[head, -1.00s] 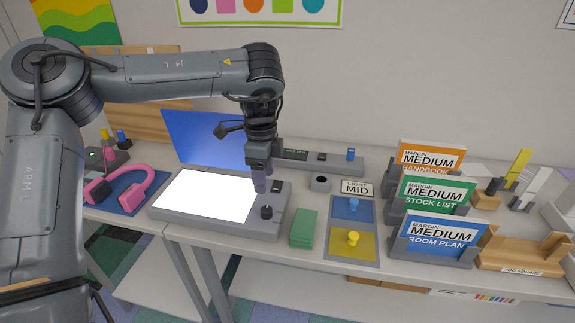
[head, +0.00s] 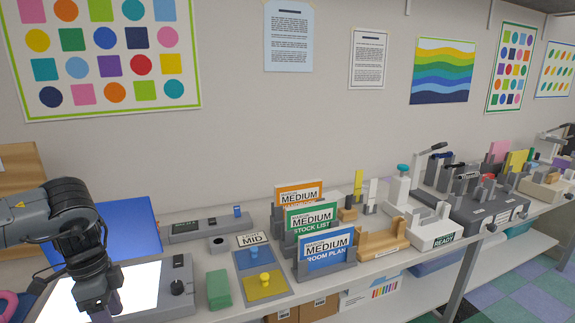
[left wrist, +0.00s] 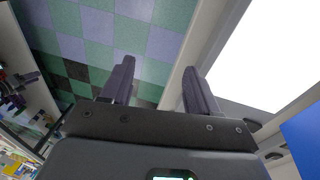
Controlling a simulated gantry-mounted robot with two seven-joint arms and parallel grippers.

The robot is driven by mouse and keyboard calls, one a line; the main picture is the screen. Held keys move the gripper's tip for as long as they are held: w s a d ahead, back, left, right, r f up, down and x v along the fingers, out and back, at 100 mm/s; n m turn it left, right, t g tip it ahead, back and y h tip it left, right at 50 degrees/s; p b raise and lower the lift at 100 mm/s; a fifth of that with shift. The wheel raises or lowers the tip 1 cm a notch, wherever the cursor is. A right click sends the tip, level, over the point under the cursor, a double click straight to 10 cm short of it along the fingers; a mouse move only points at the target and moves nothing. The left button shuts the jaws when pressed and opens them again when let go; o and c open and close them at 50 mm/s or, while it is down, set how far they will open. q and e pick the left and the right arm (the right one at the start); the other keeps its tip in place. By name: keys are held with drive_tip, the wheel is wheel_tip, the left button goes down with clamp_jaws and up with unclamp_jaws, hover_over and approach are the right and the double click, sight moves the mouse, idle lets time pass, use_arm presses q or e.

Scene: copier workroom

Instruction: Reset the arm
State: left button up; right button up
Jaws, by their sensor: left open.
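My left arm comes in from the left in the head view. My left gripper (head: 106,308) hangs low over the front part of the lit white panel (head: 142,285) of the copier. In the left wrist view the gripper (left wrist: 158,75) is open, with its two dark fingers apart and nothing between them. The lit panel (left wrist: 262,50) is to the right of the fingers there, and floor tiles (left wrist: 85,35) show beyond them. The fingertips are partly cut off or hidden in the head view. My right gripper is not in view.
The raised blue lid (head: 120,225) stands behind the panel, and a black knob (head: 177,287) sits to its right. A green block (head: 218,289), a yellow pad with a knob (head: 263,285) and card holders (head: 327,268) stand further right. The table front edge is close.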

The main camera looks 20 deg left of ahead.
use_arm(q)
drive_tip(key=s+d+f+h, duration=0.2)
drive_tip(key=s+d+f, duration=0.15)
drive_tip(key=f, duration=0.45)
drive_tip(key=s+d+f+h, duration=0.3)
drive_tip(key=d+f, duration=0.1)
drive_tip(key=f, duration=0.4)
drive_tip(key=s+d+f+h, duration=0.2)
drive_tip(key=s+d+f, duration=0.15)
drive_tip(key=f, duration=0.35)
drive_tip(key=w+d+f+n+t+h, duration=0.1)
drive_tip(key=d+f+t, duration=0.25)
drive_tip(key=d, duration=0.55)
drive_tip(key=d+f+n+t, duration=0.1)
drive_tip(key=d+f+t, duration=0.25)
drive_tip(key=d, duration=0.65)
drive_tip(key=w+d+r+n+t+y, duration=0.3)
drive_tip(key=w+d+n+y, duration=0.1)
drive_tip(key=d+n+y, duration=0.1)
drive_tip(key=s+a+g+y, duration=0.5)
drive_tip(key=s+a+g, duration=0.1)
drive_tip(key=s+a, duration=0.15)
wheel_tip(320, 180, up, 32)
drive_tip(key=p, duration=3.2)
drive_tip(key=shift+s+d+f, duration=0.15)
drive_tip(key=shift+s+d, duration=0.2)
drive_tip(key=shift+d, duration=0.05)
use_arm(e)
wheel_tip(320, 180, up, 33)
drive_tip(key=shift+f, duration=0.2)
